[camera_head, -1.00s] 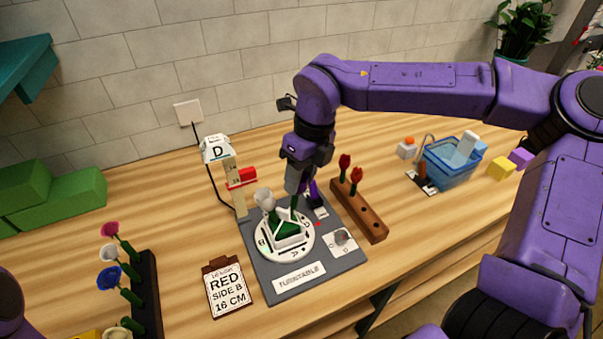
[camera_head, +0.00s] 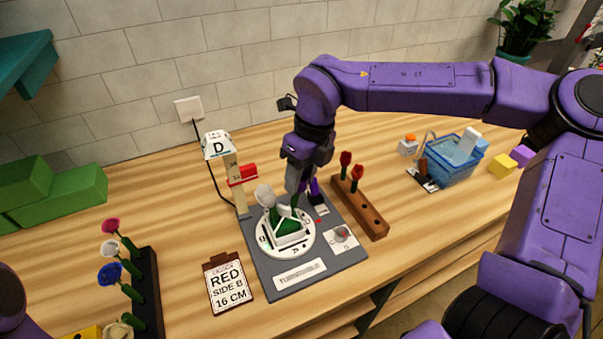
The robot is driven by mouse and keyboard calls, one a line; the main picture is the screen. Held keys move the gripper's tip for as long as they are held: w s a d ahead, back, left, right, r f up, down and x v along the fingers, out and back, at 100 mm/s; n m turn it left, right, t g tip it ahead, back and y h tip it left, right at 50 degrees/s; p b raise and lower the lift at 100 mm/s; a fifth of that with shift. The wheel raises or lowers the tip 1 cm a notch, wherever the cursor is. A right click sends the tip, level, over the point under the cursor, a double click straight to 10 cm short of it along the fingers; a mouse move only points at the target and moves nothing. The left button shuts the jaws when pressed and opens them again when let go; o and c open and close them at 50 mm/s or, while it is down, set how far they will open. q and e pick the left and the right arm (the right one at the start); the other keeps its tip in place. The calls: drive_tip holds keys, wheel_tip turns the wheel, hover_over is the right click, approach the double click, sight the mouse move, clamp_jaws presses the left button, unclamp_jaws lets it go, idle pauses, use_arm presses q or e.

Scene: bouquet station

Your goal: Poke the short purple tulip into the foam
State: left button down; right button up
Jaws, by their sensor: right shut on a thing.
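The green foam (camera_head: 291,227) sits on the round white turntable (camera_head: 268,246) on a grey mat. A white bloom (camera_head: 265,194) stands at the foam's left rear. My right gripper (camera_head: 294,191) is above the foam's rear edge, pointing down, shut on the short purple tulip. A green stem shows just under the fingers and meets the foam's outline; whether it is inside the foam I cannot tell. The tulip's bloom is mostly hidden by the gripper; a purple patch shows at its right. My left gripper is out of view.
A brown block (camera_head: 361,208) with two red tulips stands right of the mat. A post with a red pointer (camera_head: 242,175) stands behind left. A card (camera_head: 229,284) reads RED, SIDE B, 16 CM. A flower rack (camera_head: 149,290) is at left, a blue basket (camera_head: 452,162) at right.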

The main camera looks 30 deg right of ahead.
drive_tip(key=shift+a+f, duration=0.15)
drive_tip(key=shift+f, duration=0.75)
idle(1.2)
idle(0.6)
drive_tip(key=o, duration=0.8)
drive_tip(key=shift+r, duration=0.15)
drive_tip(key=shift+s+d+r+p, duration=0.1)
drive_tip(key=shift+d+r+p, duration=0.1)
drive_tip(key=shift+r+p, duration=0.9)
drive_tip(key=shift+d+r+p, duration=0.25)
drive_tip(key=shift+r+p, duration=0.7)
drive_tip(key=shift+p, duration=0.2)
drive_tip(key=shift+s+d+r+p, duration=0.1)
drive_tip(key=shift+d+r+p, duration=0.1)
drive_tip(key=shift+r+p, duration=0.9)
drive_tip(key=shift+f, duration=0.1)
